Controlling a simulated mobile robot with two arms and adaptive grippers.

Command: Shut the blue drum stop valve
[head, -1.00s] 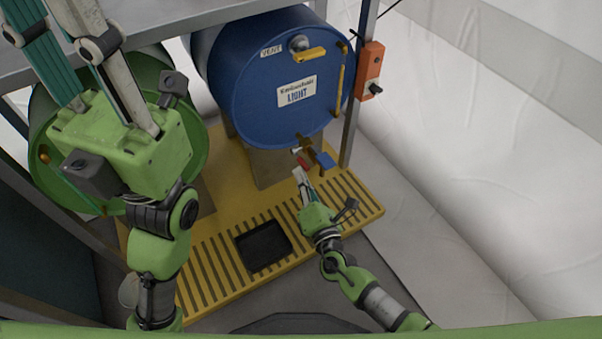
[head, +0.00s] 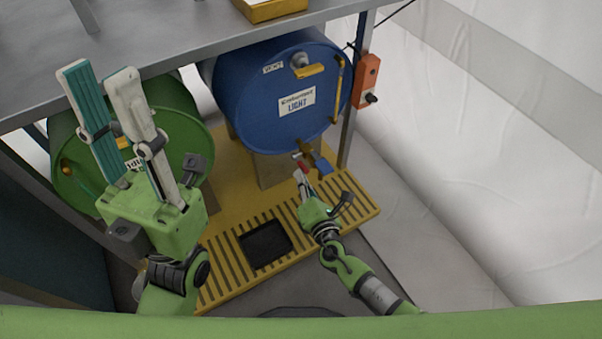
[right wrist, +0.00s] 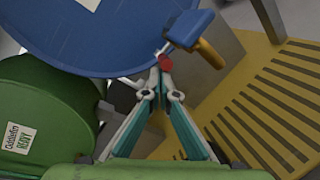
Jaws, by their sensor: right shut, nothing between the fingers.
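The blue drum (head: 275,98) lies on its side under the shelf, its round end with a "LIGHT" label facing me. At its lower edge is a brass tap (head: 307,149) with a blue handle (head: 323,166) and a small red part (head: 303,167). The blue handle (right wrist: 190,28) and red part (right wrist: 165,62) also show in the right wrist view. My right gripper (head: 299,177) is shut and empty, its tips just below the red part; contact is unclear. My left gripper (head: 98,72) is open, fingers up, in front of the green drum (head: 185,130), away from the valve.
A yellow slatted platform (head: 345,200) with a black square recess (head: 265,243) lies below the drums. A grey shelf (head: 180,35) overhangs them and carries a yellow tray (head: 270,10). An orange box (head: 368,82) hangs on the right post. The white sheeted area at right is clear.

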